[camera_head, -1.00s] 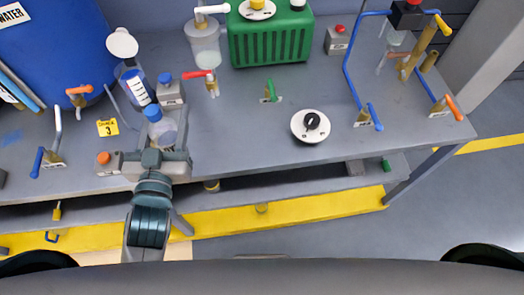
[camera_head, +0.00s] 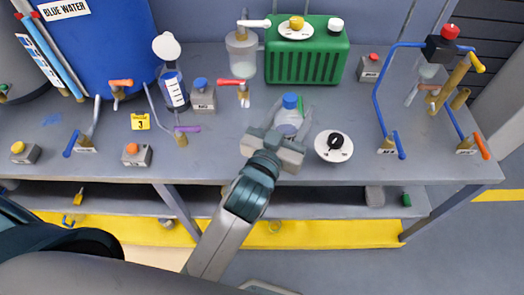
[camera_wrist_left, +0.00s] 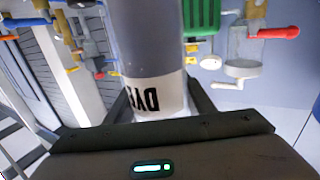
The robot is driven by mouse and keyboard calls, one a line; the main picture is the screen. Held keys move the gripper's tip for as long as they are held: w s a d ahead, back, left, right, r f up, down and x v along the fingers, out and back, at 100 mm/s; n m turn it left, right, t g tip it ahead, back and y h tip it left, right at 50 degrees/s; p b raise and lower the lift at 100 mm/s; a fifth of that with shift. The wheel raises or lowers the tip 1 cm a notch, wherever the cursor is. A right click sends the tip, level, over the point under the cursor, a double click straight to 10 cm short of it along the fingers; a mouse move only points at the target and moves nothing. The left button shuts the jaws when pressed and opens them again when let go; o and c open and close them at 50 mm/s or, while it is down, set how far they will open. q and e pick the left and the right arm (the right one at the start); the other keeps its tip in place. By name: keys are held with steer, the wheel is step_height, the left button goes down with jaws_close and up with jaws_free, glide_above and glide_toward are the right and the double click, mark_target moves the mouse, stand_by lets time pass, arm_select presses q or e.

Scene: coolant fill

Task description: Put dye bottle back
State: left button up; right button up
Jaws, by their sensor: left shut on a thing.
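My right gripper is not in view.
A white dial plate (camera_head: 334,146) with a black knob is close right of the gripper. A red-handled tap (camera_head: 242,92) and a green unit (camera_head: 308,58) stand behind. Blue pipework (camera_head: 379,95) stands at the right.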

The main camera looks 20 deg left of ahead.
arm_select(q)
steer(key=d, duration=0.1)
steer(key=w+d, duration=0.1)
steer(key=d+r, duration=0.1)
steer(key=shift+w+d+m+h, duration=0.1)
steer(key=shift+w+m+h, duration=0.05)
steer(key=shift+m+h, duration=0.2)
steer(key=w+a+f+p, duration=0.2)
steer(key=a+f, duration=0.5)
steer(key=a, duration=0.4)
steer(key=shift+w, duration=0.85)
step_height(320, 180, down, 4)
steer(key=shift+p, duration=0.5)
steer(key=shift+f, duration=0.1)
